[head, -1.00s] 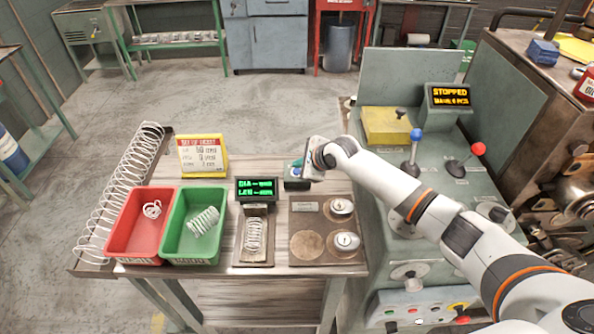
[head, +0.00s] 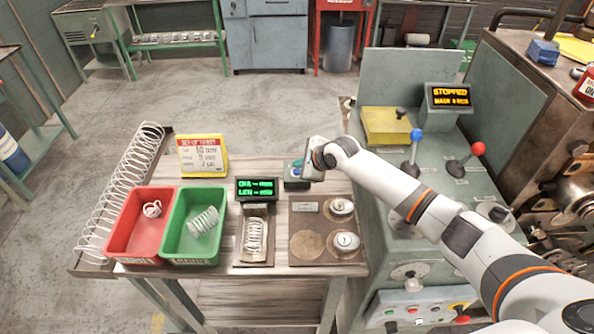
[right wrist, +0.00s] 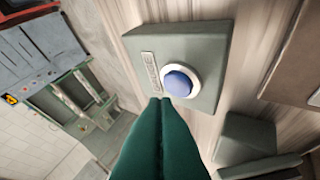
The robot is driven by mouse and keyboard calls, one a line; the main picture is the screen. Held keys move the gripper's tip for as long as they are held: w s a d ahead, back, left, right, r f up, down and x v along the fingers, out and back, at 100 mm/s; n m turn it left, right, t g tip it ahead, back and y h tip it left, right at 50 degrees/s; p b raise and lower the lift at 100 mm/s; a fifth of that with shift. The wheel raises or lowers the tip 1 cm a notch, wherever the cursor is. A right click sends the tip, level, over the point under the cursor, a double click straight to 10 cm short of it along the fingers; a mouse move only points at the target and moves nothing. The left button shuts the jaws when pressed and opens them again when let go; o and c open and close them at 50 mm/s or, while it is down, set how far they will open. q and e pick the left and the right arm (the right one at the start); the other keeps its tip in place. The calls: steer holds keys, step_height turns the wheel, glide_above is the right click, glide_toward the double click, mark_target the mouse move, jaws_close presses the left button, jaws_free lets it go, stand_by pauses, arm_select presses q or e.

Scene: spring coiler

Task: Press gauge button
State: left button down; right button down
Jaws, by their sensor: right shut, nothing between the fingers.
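The gauge button is a blue dome in a white ring (right wrist: 178,81) on a grey-green box (right wrist: 205,48) with a label plate. In the head view the box (head: 294,184) sits at the back of the bench, partly hidden by my right gripper (head: 304,177). In the right wrist view my right gripper's green fingers (right wrist: 160,101) are shut together and empty. Their tips are at the lower left edge of the button's ring; I cannot tell whether they touch. The gauge display (head: 257,189) shows green DIA and LEN lines. A spring (head: 254,235) lies in the gauge below it. My left gripper is not in view.
A red bin (head: 136,246) and a green bin (head: 174,244) hold springs, left of the gauge. A yellow sign (head: 203,156) stands behind them. A plate with round weights (head: 342,207) lies to the right. The machine display (head: 450,96) reads STOPPED.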

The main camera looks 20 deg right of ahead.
steer(key=shift+f, duration=0.1)
steer(key=shift+f, duration=0.3)
steer(key=shift+f, duration=0.4)
stand_by(0.8)
steer(key=shift+r+p, duration=0.85)
steer(key=shift+p, duration=0.4)
step_height(320, 180, up, 5)
steer(key=p, duration=0.5)
steer(key=shift+p, duration=0.4)
